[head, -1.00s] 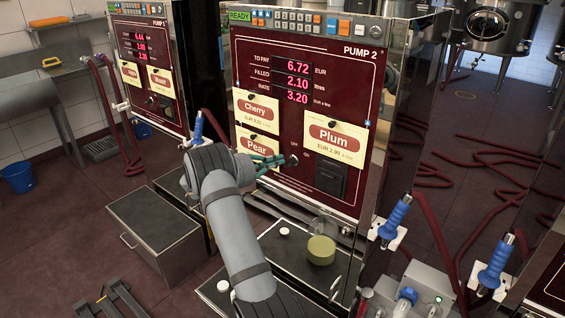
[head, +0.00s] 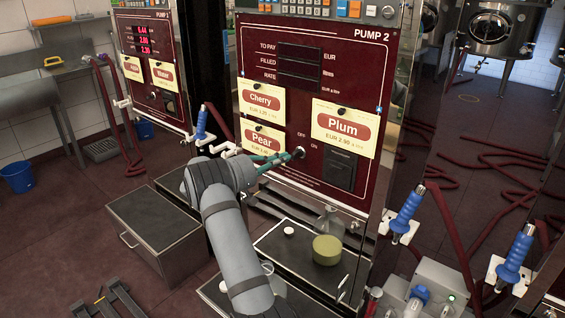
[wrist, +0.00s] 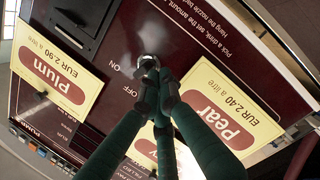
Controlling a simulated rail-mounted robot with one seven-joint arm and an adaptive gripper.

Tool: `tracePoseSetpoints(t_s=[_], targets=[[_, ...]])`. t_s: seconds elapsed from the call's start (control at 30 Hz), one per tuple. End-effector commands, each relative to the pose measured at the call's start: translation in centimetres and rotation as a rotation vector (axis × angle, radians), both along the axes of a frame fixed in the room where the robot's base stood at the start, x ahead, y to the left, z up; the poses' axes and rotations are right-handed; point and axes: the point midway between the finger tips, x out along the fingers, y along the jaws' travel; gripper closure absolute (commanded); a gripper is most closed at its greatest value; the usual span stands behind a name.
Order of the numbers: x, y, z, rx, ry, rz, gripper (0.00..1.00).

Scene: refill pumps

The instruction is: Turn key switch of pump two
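Pump two (head: 370,58) has a dark red front panel with drink cards, and its displays (head: 299,62) are dark. The silver key switch (head: 299,152) sits between the Pear and Plum cards, beside the OFF and ON labels. It also shows in the wrist view (wrist: 148,61), partly covered by fingertips. My gripper (head: 288,156) has green fingers reaching to the switch from the left. In the wrist view its dark fingertips (wrist: 156,84) are close together on the key, which is mostly hidden. The key's exact angle cannot be told.
Pump one (head: 150,75) stands at left with lit displays. Below pump two are a glass vessel (head: 330,222) and a yellow-green round object (head: 327,250) on a tray. Blue-handled nozzles (head: 407,208) and red hoses (head: 490,170) are at right.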

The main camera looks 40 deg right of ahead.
Motion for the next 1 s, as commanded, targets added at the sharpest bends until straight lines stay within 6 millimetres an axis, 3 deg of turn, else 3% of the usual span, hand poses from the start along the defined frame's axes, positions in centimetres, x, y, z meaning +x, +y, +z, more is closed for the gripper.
tracePoseSetpoints(t_s=[0.17, 1.0], targets=[[-0.31, -0.14, -0.62, -0.009, 0.098, -0.007, 1.0], [-0.53, -0.22, -0.76, -0.006, 0.091, -0.011, 1.0]])
